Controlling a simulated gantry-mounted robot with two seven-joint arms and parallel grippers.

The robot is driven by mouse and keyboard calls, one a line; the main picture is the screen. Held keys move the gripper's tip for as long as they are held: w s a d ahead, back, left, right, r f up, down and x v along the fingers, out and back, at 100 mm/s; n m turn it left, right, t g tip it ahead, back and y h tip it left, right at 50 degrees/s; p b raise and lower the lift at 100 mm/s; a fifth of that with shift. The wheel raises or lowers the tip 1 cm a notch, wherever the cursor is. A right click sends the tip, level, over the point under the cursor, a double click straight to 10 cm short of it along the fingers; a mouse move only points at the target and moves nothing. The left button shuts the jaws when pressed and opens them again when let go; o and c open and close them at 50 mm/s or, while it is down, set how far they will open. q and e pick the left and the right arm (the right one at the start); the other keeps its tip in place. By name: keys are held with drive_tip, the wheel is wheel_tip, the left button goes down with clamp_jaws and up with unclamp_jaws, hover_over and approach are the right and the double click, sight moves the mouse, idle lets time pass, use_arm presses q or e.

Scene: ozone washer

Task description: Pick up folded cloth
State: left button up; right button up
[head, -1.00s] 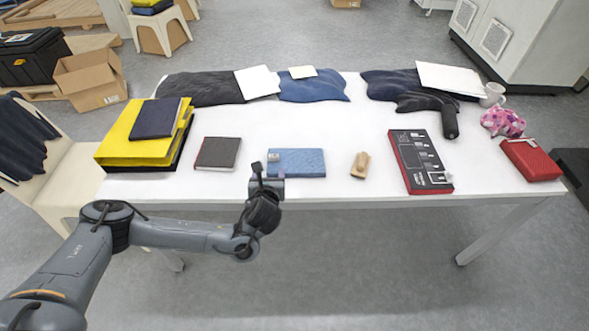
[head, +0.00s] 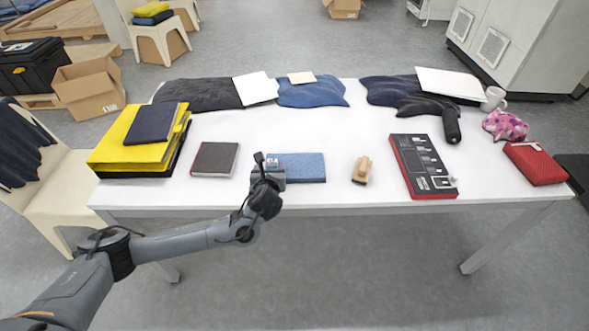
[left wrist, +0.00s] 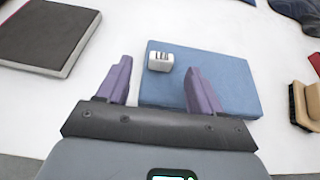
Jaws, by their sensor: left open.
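A flat blue folded cloth (head: 305,168) lies on the white table near its front edge, right of the dark notebook. My left gripper (head: 268,168) is at the cloth's left end in the head view. Its two purple fingers (left wrist: 157,76) are spread and empty, with the cloth's left part between and beyond them. Whether the fingers touch the cloth I cannot tell. My right gripper is not in view.
The dark notebook (head: 214,158) lies left, the wooden brush (head: 361,171) right, then the red-and-black box (head: 422,165). A yellow stack (head: 135,155) stands at the table's left end. Dark and blue cloths (head: 312,95) lie along the back. The table's middle is clear.

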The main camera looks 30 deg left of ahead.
sight(272, 161)
use_arm(q)
drive_tip(key=shift+b+x, duration=0.7)
drive_tip(key=shift+x, duration=1.25)
drive_tip(key=shift+d+f, duration=0.1)
drive_tip(key=shift+d, duration=0.05)
clamp_jaws()
